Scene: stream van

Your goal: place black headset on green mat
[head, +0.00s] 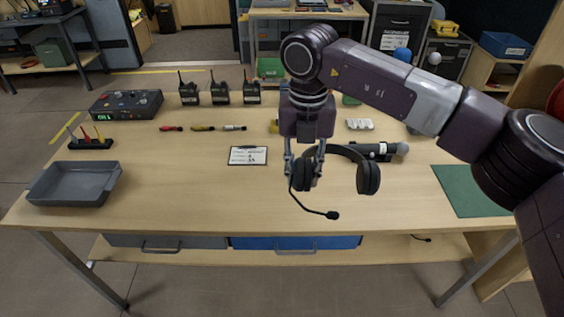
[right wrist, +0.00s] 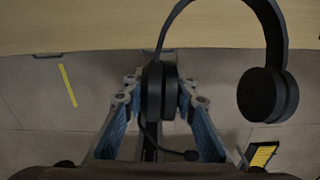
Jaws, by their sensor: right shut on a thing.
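The black headset (head: 368,178) has a headband, two ear cups and a boom microphone that points down to the right. My right gripper (head: 305,172) is shut on its left ear cup and holds it above the front middle of the table. In the right wrist view the headset (right wrist: 268,93) hangs with one ear cup between the fingers (right wrist: 160,95) and the other cup free at the right. The green mat (head: 468,190) lies flat and bare at the right end of the table, to the right of the headset. My left gripper is not in view.
A dark microphone (head: 385,149) lies behind the headset. A small clipboard (head: 248,155) lies left of the gripper, and a grey tray (head: 75,183) sits at the far left. Several radios (head: 221,92) stand along the back. The front middle of the table is clear.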

